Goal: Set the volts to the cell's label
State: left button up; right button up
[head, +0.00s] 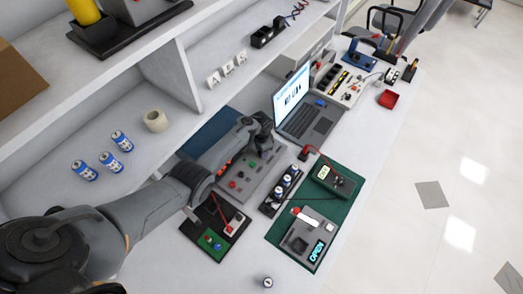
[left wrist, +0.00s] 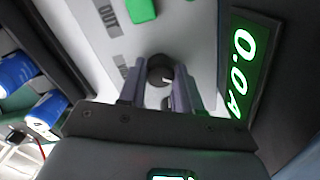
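My left gripper (head: 262,143) reaches over the grey power panel (head: 236,190) on the bench. In the left wrist view its two fingers (left wrist: 158,88) stand on either side of a dark round knob (left wrist: 161,70) with a white pointer mark. The fingers look very near the knob; I cannot tell whether they grip it. A green-lit display (left wrist: 243,60) beside it reads 0.0 A; any volts line is hidden. Blue-and-white cells stand in a dark holder (head: 270,204), and three lie on the shelf (head: 85,171). Their labels are too small to read. My right gripper is not in view.
A laptop (head: 310,118) is open behind the panel. A green mat (head: 284,230) carries a meter (head: 334,179) and a grey tester with an OPEN display (head: 317,251). A black-and-green board (head: 208,240) lies in front. A small cell-like object (head: 268,282) stands near the front edge.

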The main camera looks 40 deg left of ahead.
pick_arm(q)
jog(key=o, duration=0.4)
jog(key=shift+o, duration=0.2)
jog(key=shift+r, duration=0.45)
notch_tip(320, 180, up, 10)
jog(key=p, duration=0.4)
jog(key=shift+s+f, duration=0.1)
jog(key=shift+f, duration=0.05)
